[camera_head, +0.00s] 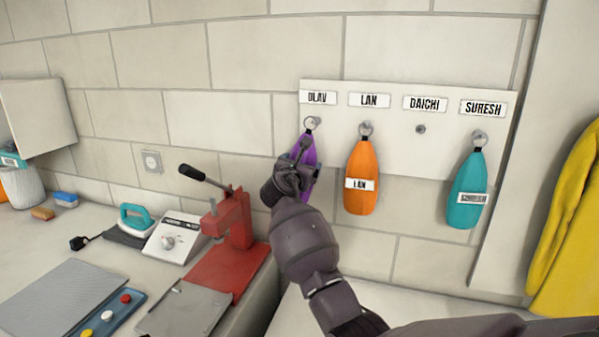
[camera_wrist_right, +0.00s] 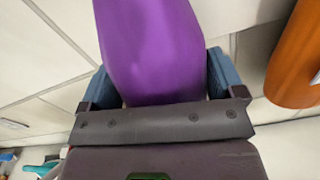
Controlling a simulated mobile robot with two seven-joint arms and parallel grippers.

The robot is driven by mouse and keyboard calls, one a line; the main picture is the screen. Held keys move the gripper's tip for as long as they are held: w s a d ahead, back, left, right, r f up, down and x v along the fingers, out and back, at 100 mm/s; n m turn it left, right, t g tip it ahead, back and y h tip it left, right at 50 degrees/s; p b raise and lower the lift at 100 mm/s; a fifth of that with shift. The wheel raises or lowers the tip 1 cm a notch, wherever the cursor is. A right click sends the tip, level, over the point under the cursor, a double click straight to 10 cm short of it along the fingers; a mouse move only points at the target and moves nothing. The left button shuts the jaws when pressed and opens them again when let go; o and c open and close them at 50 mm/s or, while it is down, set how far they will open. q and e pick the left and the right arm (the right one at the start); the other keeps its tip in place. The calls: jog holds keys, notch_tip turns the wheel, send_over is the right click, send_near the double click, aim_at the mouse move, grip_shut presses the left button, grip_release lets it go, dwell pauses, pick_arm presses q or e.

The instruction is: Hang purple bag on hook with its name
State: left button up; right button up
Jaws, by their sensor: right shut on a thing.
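The purple bag (camera_head: 309,150) is at the left end of the hook board, below the OLAV label (camera_head: 318,98). Its ring (camera_head: 312,123) overlaps the hook there; I cannot tell whether it is around the hook or in front of it. My right gripper (camera_head: 292,172) is shut on the purple bag and hides much of it. In the right wrist view the purple bag (camera_wrist_right: 150,45) sits between the two fingers. Any name tag on it is hidden. My left gripper is out of view.
The orange bag (camera_head: 361,188) hangs under LAN, close to the right of my gripper. The teal bag (camera_head: 467,190) hangs under SURESH. The DAICHI hook (camera_head: 420,129) is empty. A red press (camera_head: 233,222) stands on the counter at lower left. A yellow garment (camera_head: 568,220) hangs far right.

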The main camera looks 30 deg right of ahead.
jog(key=shift+w+d+f, duration=0.3)
jog(key=shift+w+d, duration=0.45)
jog(key=shift+d, duration=0.1)
dwell(0.5)
jog(key=o, duration=1.3)
jog(key=shift+f, duration=0.15)
